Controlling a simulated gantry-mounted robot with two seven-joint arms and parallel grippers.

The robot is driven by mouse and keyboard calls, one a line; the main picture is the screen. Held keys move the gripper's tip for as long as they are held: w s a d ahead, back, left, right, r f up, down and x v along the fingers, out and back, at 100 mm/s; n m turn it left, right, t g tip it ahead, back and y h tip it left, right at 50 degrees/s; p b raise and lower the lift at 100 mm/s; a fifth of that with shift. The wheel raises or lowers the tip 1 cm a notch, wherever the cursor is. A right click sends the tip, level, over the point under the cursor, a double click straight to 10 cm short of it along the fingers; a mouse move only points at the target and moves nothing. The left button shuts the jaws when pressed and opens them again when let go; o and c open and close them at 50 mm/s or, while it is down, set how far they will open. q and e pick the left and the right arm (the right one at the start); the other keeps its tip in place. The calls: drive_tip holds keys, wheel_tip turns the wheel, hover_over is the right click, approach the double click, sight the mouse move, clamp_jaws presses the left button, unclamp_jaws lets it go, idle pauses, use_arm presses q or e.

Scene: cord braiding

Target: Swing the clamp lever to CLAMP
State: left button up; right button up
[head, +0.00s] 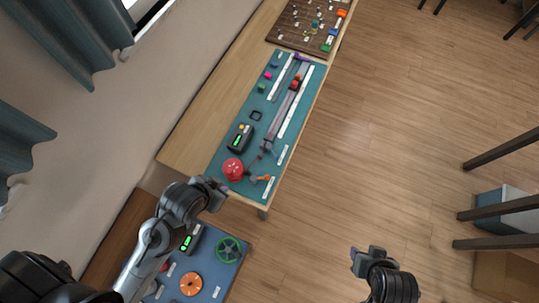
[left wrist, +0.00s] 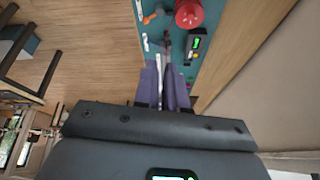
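A small orange lever (head: 264,178) sits at the near end of the teal braiding board (head: 228,130), beside a red dome (head: 233,169). I take it to be the clamp lever; its label is too small to read. In the left wrist view the orange lever (left wrist: 150,18) is at the top, left of the red dome (left wrist: 189,14). My left gripper (head: 220,187) is near the board's near end, short of the lever and apart from it. Its purple-grey fingers (left wrist: 164,82) are close together with nothing visible between them. My right gripper (head: 364,260) is over the floor, away from the board.
A dark box with a green display (head: 240,137) stands beyond the dome. Cords (head: 284,110) run along the board. A blue panel with a green wheel (head: 229,249) and an orange knob (head: 191,284) lies nearer me. A brown pegboard (head: 305,25) is farther off.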

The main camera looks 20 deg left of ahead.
use_arm(q)
drive_tip(key=w+m, duration=0.1)
drive_tip(key=w+d+t, duration=0.1)
drive_tip(key=w+r+m+t, duration=0.1)
drive_tip(key=shift+w+d+m+h, duration=0.15)
drive_tip(key=shift+d+m+h, duration=0.15)
clamp_jaws()
drive_tip(key=w+d+f+m+t+h+b, duration=0.4)
drive_tip(key=f+m+b, duration=0.3)
drive_tip(key=m+b, duration=0.35)
drive_tip(key=w+a+f+m+g+b, duration=0.1)
drive_tip(key=w+a+f+m+b, duration=0.3)
drive_tip(key=f+b, duration=0.5)
drive_tip(key=w+a+f+m+g+b, duration=0.1)
drive_tip(key=w+a+f+m+b, duration=0.1)
drive_tip(key=a+f+m+b, duration=0.55)
drive_tip(key=w+d+f+b, duration=0.2)
drive_tip(key=w+d+f, duration=0.1)
drive_tip(key=w+f, duration=0.1)
drive_tip(key=w+d+f+n+b, duration=0.1)
drive_tip(key=w+d+f+b, duration=0.1)
drive_tip(key=w+d+f, duration=0.1)
drive_tip(key=w+d+f+n+h+b, duration=0.1)
drive_tip(key=w+d+f+b, duration=0.1)
drive_tip(key=w+d+f, duration=0.2)
drive_tip(key=shift+w+d+f, duration=0.3)
drive_tip(key=shift+w+f, duration=0.05)
drive_tip(key=shift+w, duration=0.1)
drive_tip(key=shift+n, duration=0.3)
